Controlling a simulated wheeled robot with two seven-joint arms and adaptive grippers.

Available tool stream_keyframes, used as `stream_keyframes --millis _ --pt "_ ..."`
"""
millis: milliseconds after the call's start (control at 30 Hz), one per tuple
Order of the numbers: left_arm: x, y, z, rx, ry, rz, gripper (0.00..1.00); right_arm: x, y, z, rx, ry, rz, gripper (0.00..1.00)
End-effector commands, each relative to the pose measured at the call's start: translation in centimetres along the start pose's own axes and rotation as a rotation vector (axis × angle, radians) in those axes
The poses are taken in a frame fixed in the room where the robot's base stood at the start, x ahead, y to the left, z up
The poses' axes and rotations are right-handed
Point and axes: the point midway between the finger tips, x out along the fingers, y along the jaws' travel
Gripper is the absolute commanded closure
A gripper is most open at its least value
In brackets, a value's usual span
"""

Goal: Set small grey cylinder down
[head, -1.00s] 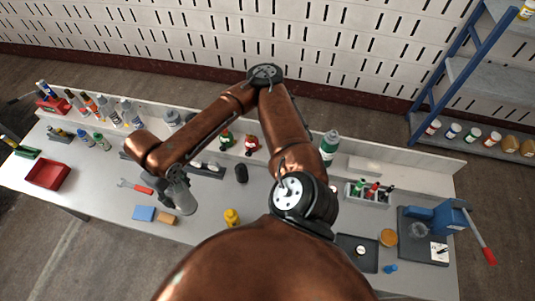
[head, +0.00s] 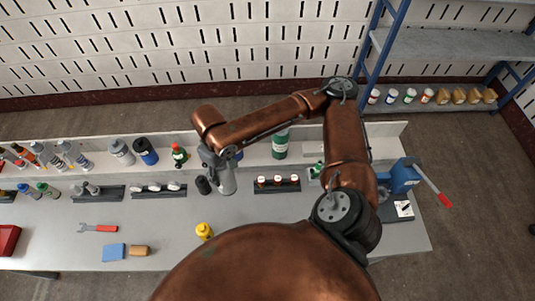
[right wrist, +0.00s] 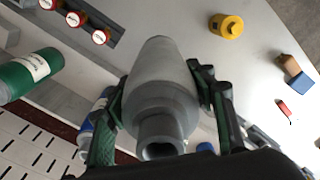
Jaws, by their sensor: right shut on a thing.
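My right gripper (head: 213,158) is shut on a grey cylinder (head: 227,181) with a narrower neck. In the right wrist view, the grey cylinder (right wrist: 160,88) sits between the two dark fingers (right wrist: 163,105). In the head view it hangs roughly upright over the bench, beside a short black cylinder (head: 203,186). I cannot tell whether its lower end touches the bench. My left gripper is not in view.
A black rack (head: 277,185) with red-and-white caps stands to the right of the held cylinder. Two more racks (head: 98,193) (head: 160,191) stand left. A yellow bottle (head: 204,231) is in front. Bottles, including a green one (head: 280,144), line the back.

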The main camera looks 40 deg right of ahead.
Motion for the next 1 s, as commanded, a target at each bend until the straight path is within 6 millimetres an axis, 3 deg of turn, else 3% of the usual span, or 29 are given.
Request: stream_keyframes --millis 267,1000 --pt "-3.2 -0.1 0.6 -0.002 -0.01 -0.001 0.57 -1.4 1.7 -0.8 -0.507 0.015 -0.007 0.95" --pt "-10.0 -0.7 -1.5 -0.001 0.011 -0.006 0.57 -2.3 8.2 -0.7 -1.881 0.007 0.002 0.95"
